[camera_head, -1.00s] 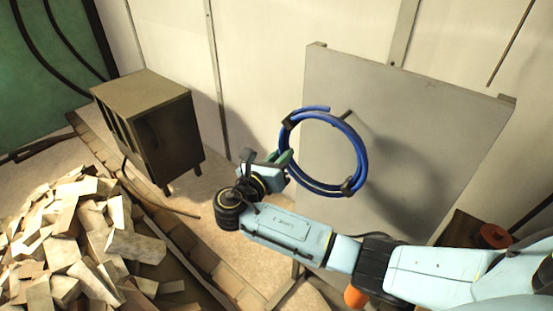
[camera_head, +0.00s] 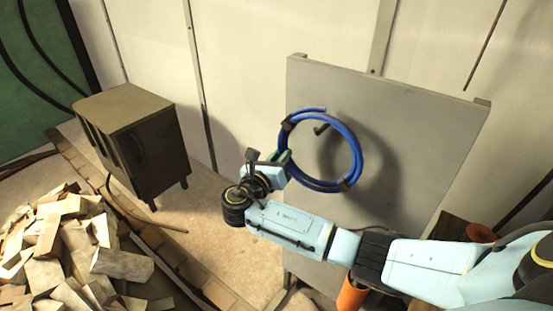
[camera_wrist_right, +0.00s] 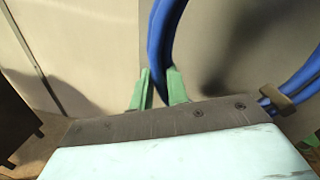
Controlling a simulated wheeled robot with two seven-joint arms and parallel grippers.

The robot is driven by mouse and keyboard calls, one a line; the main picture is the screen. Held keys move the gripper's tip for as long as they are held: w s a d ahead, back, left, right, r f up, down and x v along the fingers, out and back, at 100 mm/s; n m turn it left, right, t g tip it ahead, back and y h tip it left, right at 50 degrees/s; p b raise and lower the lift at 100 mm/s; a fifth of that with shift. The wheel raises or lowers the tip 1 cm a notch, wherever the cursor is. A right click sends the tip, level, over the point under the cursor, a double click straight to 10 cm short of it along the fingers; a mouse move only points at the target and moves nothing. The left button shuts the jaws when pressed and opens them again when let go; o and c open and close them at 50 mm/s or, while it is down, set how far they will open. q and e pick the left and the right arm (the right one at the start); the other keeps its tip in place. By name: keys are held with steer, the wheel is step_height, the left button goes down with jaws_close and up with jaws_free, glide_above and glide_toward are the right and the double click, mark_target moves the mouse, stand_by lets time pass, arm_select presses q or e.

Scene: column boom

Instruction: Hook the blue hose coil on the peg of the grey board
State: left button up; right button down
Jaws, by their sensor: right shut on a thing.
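The blue hose coil (camera_head: 357,152) is a ring with dark ties, held upright in front of the grey board (camera_head: 420,130). The dark peg (camera_head: 321,129) shows through the coil's opening, near its top. I cannot tell whether the peg's tip passes through the ring or lies behind it. My right gripper (camera_head: 284,160) is shut on the left side of the coil. In the right wrist view, its green fingers (camera_wrist_right: 158,88) pinch the blue hose (camera_wrist_right: 160,45), and a tie shows at the right. My left gripper is not in view.
A dark cabinet (camera_head: 135,140) stands at the left by the wall. A heap of wood blocks (camera_head: 70,250) lies at lower left. Orange items (camera_head: 352,295) are near the board's foot, partly behind my right arm. Bare floor lies between cabinet and board.

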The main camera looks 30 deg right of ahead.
steer(key=shift+w+d, duration=0.2)
steer(key=shift+d, duration=0.35)
steer(key=shift+f+b, duration=0.45)
steer(key=shift+f, duration=1)
steer(key=c, duration=1.3)
jaws_free()
steer(key=shift+f, duration=0.15)
